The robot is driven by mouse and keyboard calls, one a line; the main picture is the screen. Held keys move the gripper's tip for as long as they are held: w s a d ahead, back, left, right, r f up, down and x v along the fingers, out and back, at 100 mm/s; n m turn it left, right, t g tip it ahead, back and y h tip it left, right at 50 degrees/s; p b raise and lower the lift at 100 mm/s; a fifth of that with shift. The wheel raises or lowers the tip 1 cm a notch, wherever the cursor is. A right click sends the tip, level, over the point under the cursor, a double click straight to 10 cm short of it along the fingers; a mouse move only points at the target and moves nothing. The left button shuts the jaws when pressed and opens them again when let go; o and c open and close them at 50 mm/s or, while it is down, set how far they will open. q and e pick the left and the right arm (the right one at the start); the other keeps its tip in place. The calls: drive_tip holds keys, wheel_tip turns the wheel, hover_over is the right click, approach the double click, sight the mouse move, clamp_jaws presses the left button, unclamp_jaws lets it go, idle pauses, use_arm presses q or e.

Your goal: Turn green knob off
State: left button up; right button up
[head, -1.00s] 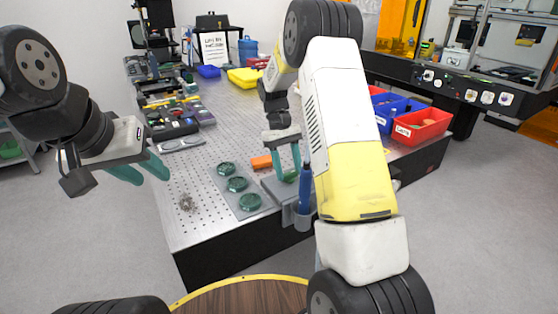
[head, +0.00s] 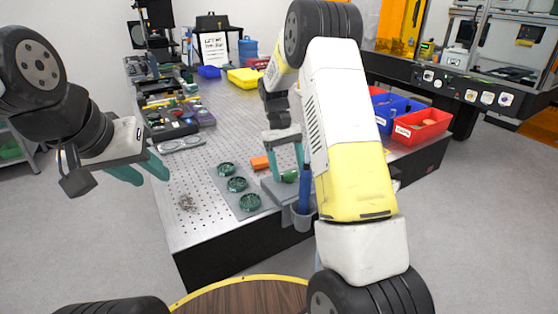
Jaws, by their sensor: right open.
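The green knob (head: 290,176) sits on a grey block (head: 271,188) at the front right of the perforated table. My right gripper (head: 287,172) points down at it, with its teal fingers apart. One finger is on the left side of the knob and the other is near its right side. I cannot tell whether the fingers touch it. My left gripper (head: 141,175) hangs in the air off the table's left edge, with its two teal fingers apart and nothing between them.
A blue tool (head: 305,189) stands in a grey cup (head: 302,218) at the table's front edge. Red bin (head: 422,126) at right.

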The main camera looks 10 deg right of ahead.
drive_tip(key=v, duration=0.7)
drive_tip(key=shift+w+r, duration=0.2)
drive_tip(key=shift+r, duration=0.15)
drive_tip(key=shift+a, duration=0.1)
